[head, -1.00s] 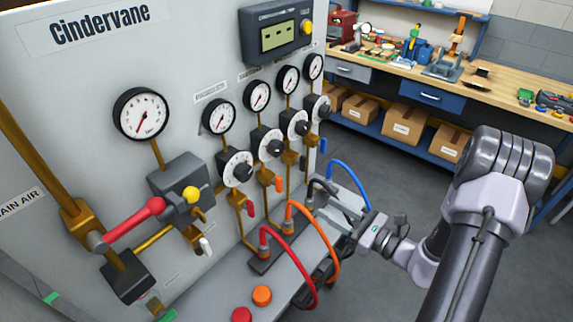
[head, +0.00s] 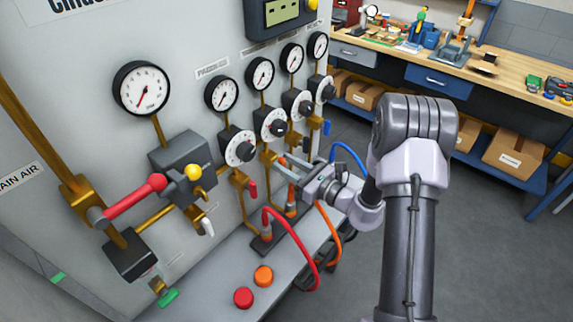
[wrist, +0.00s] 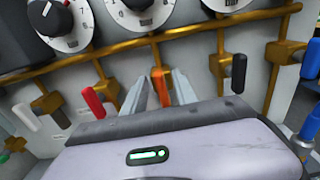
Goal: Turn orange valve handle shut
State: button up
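The orange valve handle (wrist: 160,85) hangs upright from a brass pipe in the wrist view, in a row with a red, a black and other handles. My gripper (wrist: 162,82) is open, with one finger on each side of the orange handle. The fingers are apart from each other, and I cannot tell if either touches the handle. In the head view my gripper (head: 283,166) is at the panel's lower row of valves, right of the red handle (head: 252,190), and it hides the orange handle.
Red and orange hoses (head: 300,243) loop up from a manifold just below my gripper. A black handle (wrist: 239,73) is close on the right. Dials (head: 238,148) sit above. Open floor lies to the right.

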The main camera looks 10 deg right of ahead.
grip_shut()
jog(key=shift+m, duration=0.3)
jog(key=m+p, duration=0.2)
jog(key=shift+w+d+m, duration=0.1)
jog(key=shift+d+m, duration=0.05)
jog(key=shift+m, duration=0.25)
jog(key=m+p, duration=0.1)
jog(key=m, duration=0.1)
jog(key=m+p, duration=0.1)
jog(key=shift+w+d+m, duration=0.15)
jog(key=shift+d+m, duration=0.05)
jog(key=shift+m, duration=0.2)
jog(key=m+p, duration=0.1)
jog(key=m, duration=0.2)
jog(key=f+m+p, duration=0.1)
jog(key=m+p, duration=0.1)
jog(key=m, duration=0.2)
jog(key=m+p, duration=0.1)
jog(key=m, duration=0.2)
jog(key=shift+w+d+f+m+p, duration=0.15)
jog(key=shift+d+f+m+p, duration=0.1)
jog(key=shift+f+m+p, duration=0.05)
